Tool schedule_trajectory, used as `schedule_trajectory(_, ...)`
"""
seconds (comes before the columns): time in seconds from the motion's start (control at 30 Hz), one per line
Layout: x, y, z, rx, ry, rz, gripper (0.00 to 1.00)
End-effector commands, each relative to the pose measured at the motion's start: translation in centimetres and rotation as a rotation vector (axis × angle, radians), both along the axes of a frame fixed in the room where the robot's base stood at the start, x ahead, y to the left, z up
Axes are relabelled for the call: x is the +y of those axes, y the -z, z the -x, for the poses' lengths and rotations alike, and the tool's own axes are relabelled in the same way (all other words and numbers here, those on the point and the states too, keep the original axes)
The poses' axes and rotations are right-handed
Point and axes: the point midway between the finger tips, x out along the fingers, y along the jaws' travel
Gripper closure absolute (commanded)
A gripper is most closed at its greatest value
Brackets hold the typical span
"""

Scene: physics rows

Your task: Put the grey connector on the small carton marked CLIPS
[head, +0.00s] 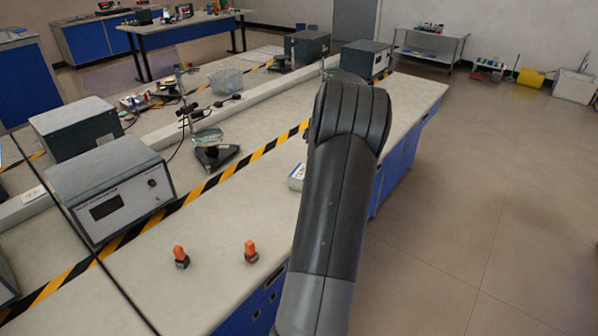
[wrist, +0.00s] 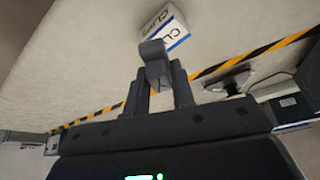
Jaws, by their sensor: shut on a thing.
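My gripper (wrist: 159,88) is shut on the grey connector (wrist: 153,58), which shows between the fingertips in the wrist view. The small white carton (wrist: 165,28) with a blue stripe and CLIPS lettering lies just beyond the connector. The connector overlaps the carton's near edge in this view; I cannot tell whether they touch. In the head view, only a sliver of the carton (head: 296,177) shows left of my arm. My arm hides the gripper and the connector there.
Two orange-topped dark pieces (head: 180,256) (head: 250,251) stand on the bench's near part. A grey power unit (head: 110,188) and a stand with a dark base (head: 215,156) are beyond the black-and-yellow tape (head: 210,183). The bench between is mostly clear.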

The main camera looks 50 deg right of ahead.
Motion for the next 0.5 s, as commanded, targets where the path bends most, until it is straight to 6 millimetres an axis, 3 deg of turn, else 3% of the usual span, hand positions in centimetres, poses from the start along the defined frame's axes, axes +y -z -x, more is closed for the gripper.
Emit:
schedule_trajectory(0.1, -0.7, -0.8, 2.5, 0.000, 0.044, 0.001, 0.99)
schedule_trajectory(0.23, -0.9, -0.9, 3.4, 0.003, 0.064, 0.001, 0.99)
schedule_trajectory(0.37, -0.5, 0.2, 1.6, 0.003, 0.064, -0.001, 0.99)
schedule_trajectory(0.5, 0.1, 2.3, -1.6, 0.004, 0.064, -0.002, 0.99)
